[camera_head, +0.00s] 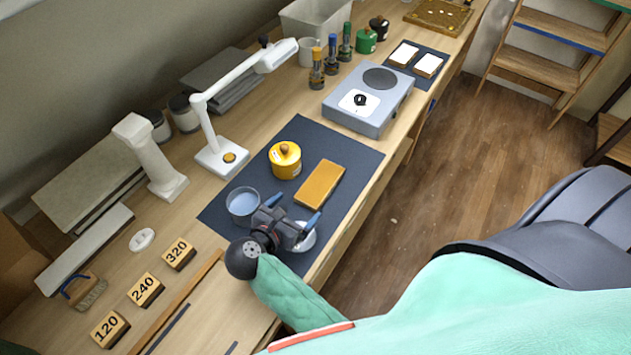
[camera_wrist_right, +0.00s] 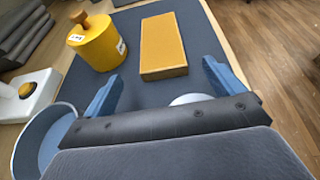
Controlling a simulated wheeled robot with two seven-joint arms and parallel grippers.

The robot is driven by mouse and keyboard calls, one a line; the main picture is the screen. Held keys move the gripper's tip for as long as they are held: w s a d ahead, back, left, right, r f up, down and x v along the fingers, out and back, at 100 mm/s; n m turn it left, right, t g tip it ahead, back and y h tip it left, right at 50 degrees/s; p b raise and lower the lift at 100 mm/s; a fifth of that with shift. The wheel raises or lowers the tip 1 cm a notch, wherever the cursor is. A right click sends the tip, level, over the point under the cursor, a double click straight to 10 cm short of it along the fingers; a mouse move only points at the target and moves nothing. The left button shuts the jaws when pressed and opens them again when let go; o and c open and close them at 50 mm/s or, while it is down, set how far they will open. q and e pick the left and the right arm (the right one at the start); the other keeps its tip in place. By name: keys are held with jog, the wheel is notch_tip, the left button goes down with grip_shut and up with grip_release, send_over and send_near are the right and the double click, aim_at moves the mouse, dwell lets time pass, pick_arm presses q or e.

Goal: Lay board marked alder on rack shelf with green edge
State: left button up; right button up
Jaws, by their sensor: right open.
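A flat golden-orange board (camera_head: 320,184) lies on the dark mat (camera_head: 340,147); I read no alder mark on it. The wooden rack (camera_head: 539,69) stands at the upper right. One of its shelves has a blue edge (camera_head: 559,30), and a green edge (camera_head: 613,4) is partly cut off at the top right corner. My right gripper (camera_head: 288,207) is open and empty over the near part of the mat, short of the board. In the right wrist view the board (camera_wrist_right: 163,43) lies ahead, between and beyond the fingertips. My left gripper is not in view.
A yellow lidded pot (camera_head: 285,161) stands left of the board, and a glass bowl (camera_head: 242,206) is close beside my right gripper. A white dish (camera_head: 305,237) is partly hidden under it. A grey hotplate (camera_head: 369,101) stands beyond the mat. Open floor (camera_head: 455,165) lies between bench and rack.

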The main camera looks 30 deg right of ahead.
aim_at(311, 194)
jog(key=shift+f, duration=0.2)
jog(key=shift+d+f, duration=0.15)
jog(key=shift+x, duration=0.8)
jog(key=shift+w+d+p, duration=0.35)
jog(key=shift+d, duration=0.05)
jog(key=p+x, duration=0.1)
jog(key=x, duration=0.2)
jog(key=shift+w+d, duration=0.1)
jog(key=shift+d, duration=0.2)
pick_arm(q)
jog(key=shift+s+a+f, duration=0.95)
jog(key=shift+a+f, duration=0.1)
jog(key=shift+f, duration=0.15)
pick_arm(e)
jog(key=shift+w+d+f, duration=0.2)
jog(key=shift+d+f, duration=0.05)
jog(key=shift+d, duration=0.1)
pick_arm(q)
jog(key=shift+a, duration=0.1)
pick_arm(e)
jog(key=c, duration=1.2)
